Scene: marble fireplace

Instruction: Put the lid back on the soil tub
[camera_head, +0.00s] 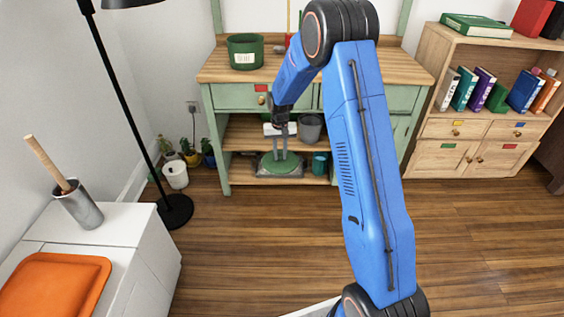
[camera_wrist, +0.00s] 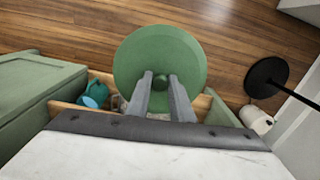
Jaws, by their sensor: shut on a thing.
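The lid is a round green disc with a small knob; it shows large in the wrist view (camera_wrist: 160,48) and near the lower shelf in the head view (camera_head: 281,164). My gripper (camera_head: 283,157) is shut on the knob, its two grey fingers pointing down; the fingertips also show in the wrist view (camera_wrist: 160,82). The lid hangs roughly level in front of the bench's lower shelves; its exact clearance from the shelf is unclear. The soil tub (camera_head: 245,50), green with a white label, stands upright on the left of the bench top, its top seemingly uncovered.
The green bench (camera_head: 232,98) has a wooden top and shelves. A grey bucket (camera_head: 310,128) and a teal can (camera_head: 319,163) stand on the shelves. A black floor lamp (camera_head: 175,210) and a white pot (camera_head: 175,174) are at left. The floor in front is clear.

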